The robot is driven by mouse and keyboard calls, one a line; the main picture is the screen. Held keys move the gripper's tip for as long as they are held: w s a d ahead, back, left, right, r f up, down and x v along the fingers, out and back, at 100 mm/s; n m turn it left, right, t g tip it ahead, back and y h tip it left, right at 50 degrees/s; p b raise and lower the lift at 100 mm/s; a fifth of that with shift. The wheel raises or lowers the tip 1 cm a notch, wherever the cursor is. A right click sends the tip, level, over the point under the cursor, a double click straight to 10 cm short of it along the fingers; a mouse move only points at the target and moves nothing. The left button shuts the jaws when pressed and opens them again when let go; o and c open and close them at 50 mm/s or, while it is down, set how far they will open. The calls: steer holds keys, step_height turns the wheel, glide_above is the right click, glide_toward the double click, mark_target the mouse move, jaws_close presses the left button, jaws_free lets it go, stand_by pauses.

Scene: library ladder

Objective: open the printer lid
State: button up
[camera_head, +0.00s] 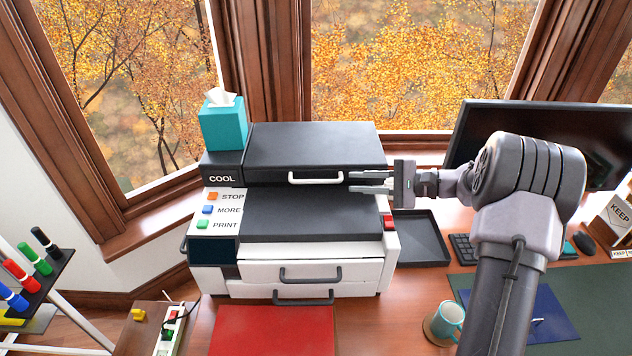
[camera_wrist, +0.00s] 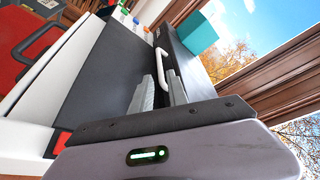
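The printer (camera_head: 310,270) is a large white and black machine on the desk. Its black lid (camera_head: 312,145) lies down flat, with a white bar handle (camera_head: 315,178) on its front face. My gripper (camera_head: 353,182) is just right of the handle, its two fingers apart and pointing left along it. In the wrist view the handle (camera_wrist: 162,52) runs away from between or just beyond my open fingertips (camera_wrist: 161,78). I cannot tell whether they touch it. The lid (camera_wrist: 190,65) is also partly visible there.
A teal tissue box (camera_head: 223,125) stands beside the lid on the COOL panel. STOP, MORE and PRINT buttons (camera_head: 208,210) are at front left. A black tray (camera_head: 425,240) and monitor (camera_head: 550,140) stand right. A mug (camera_head: 445,320) and red mat (camera_head: 270,330) are in front.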

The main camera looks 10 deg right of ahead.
mark_target(318, 181)
steer(key=b+x, duration=0.2)
steer(key=x, duration=1)
steer(key=shift+w+a+f, duration=0.1)
steer(key=shift+a+f, duration=0.1)
jaws_close()
stand_by(0.8)
